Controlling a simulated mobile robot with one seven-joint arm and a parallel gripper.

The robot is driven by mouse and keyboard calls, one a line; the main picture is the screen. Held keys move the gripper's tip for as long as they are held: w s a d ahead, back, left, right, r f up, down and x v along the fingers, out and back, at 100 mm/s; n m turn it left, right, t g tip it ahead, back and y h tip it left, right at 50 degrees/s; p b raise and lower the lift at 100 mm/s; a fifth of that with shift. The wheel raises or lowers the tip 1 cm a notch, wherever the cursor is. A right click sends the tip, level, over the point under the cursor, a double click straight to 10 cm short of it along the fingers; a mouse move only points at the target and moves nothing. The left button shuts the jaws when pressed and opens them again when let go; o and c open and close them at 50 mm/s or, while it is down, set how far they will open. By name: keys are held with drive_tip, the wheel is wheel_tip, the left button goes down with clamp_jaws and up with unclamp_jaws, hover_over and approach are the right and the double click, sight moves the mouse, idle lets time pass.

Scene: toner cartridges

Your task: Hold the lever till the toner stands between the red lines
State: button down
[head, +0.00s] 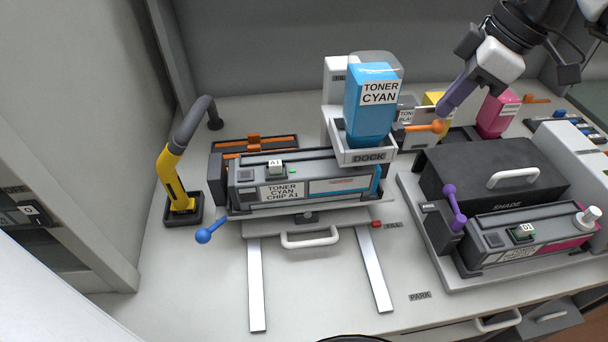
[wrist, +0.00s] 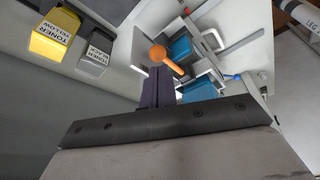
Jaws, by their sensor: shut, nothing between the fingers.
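The cyan toner bottle (head: 370,112) stands upside down in the white dock (head: 362,156). A lever with an orange knob (head: 439,126) sticks out to the right of the dock, about level. The cyan cartridge A1 (head: 285,192) lies below the dock; its window (head: 340,185) is too small to read the toner level or red lines. My gripper (head: 444,110) is shut and empty, its purple fingertips just above the orange knob. In the wrist view the fingertips (wrist: 158,72) lie close to the knob (wrist: 158,52); I cannot tell whether they touch.
A black shade box (head: 490,170) and a magenta cartridge (head: 535,232) are at the right. Yellow (wrist: 54,36), black and magenta (head: 497,113) bottles stand behind. A yellow-and-grey arm-like stand (head: 178,165) is at the left. The front counter between the rails is clear.

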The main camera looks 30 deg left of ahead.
sight(442, 122)
drive_tip(key=shift+f, duration=0.2)
drive_tip(key=shift+f+b, duration=1.45)
drive_tip(key=shift+f, duration=0.35)
idle(6.0)
